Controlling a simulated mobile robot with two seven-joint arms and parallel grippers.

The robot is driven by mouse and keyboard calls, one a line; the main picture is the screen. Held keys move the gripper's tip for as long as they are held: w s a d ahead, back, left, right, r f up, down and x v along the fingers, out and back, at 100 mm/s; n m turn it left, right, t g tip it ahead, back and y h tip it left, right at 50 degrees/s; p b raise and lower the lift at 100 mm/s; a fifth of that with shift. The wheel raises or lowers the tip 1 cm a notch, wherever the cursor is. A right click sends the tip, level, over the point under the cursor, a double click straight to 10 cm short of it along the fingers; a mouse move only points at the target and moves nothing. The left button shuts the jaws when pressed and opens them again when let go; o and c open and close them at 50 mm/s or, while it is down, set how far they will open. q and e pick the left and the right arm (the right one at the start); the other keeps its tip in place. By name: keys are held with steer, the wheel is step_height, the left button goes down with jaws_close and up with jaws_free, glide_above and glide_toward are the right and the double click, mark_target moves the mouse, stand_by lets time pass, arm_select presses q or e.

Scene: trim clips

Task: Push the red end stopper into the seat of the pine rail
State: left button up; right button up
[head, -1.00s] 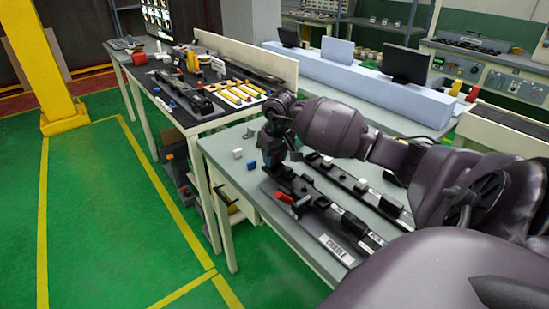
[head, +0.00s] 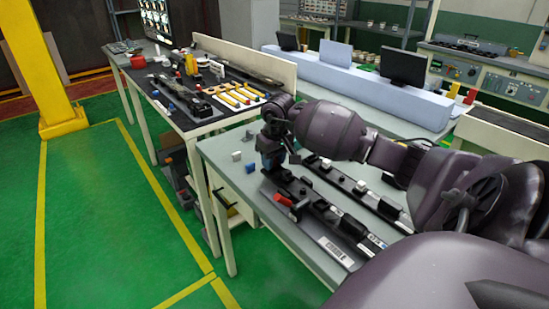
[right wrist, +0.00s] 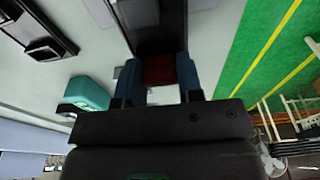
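My right gripper (head: 272,160) is at the far left end of the dark rails on the near table. In the right wrist view its two blue fingers (right wrist: 159,80) stand on either side of a dark red block, the red end stopper (right wrist: 159,70), with no clear gap. A dark rail (right wrist: 158,35) lies just beyond the stopper; whether they touch cannot be told. Which rail is pine cannot be told. My left gripper is not in view.
A white cube (head: 237,156) and a small bluish-grey cube (head: 250,168) stand on the near table (head: 222,163), left of the gripper. A second dark rail (head: 352,185) lies behind the front one. A teal block (right wrist: 86,94) shows in the right wrist view.

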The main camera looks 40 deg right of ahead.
steer(key=shift+o, duration=0.5)
steer(key=shift+s+a+f, duration=0.1)
steer(key=shift+s+f, duration=0.15)
steer(key=shift+f, duration=0.1)
step_height(320, 180, up, 12)
steer(key=s, duration=0.1)
